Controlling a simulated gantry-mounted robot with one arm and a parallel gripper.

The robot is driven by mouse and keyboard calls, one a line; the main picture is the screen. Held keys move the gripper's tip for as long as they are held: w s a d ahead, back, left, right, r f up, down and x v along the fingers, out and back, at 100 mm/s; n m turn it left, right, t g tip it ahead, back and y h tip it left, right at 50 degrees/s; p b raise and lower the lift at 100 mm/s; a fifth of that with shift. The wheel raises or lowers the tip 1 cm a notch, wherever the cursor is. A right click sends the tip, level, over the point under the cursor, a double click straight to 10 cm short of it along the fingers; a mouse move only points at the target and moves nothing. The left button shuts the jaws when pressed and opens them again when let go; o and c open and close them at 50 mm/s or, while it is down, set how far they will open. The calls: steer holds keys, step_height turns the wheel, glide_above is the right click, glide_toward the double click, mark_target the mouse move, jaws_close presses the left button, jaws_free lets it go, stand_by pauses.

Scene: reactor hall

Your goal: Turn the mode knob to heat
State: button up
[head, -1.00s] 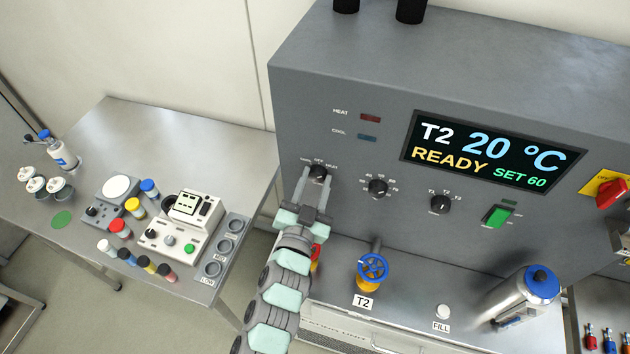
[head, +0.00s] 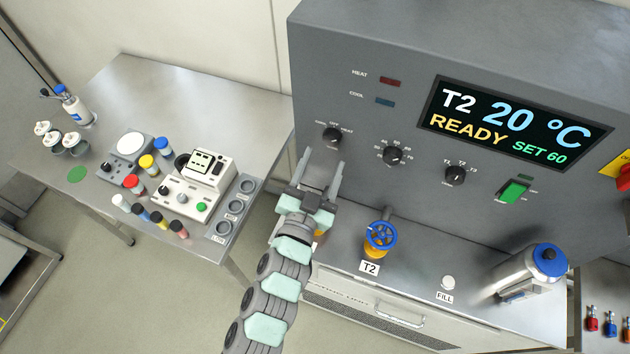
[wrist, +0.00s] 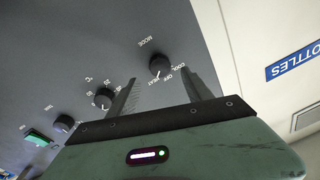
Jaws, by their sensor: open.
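The mode knob (head: 332,134) is black and sits at the left of the grey panel, with COOL, OFF and HEAT printed around it. It also shows in the wrist view (wrist: 160,67), under the word MODE. There its small white mark appears to point toward HEAT, though it is small. My gripper (head: 320,160) is open and empty. Its fingers point at the panel from just below and in front of the knob, apart from it. In the wrist view both fingers (wrist: 160,92) show below the knob. The HEAT lamp (head: 390,82) looks dark red and unlit.
More knobs (head: 394,155) and a green switch (head: 513,192) are to the right on the panel. A blue valve wheel (head: 381,236) and a steel flask (head: 535,272) stand below. A side table (head: 120,85) with instruments is at left.

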steer(key=shift+v, duration=2.7)
steer(key=shift+r, duration=0.1)
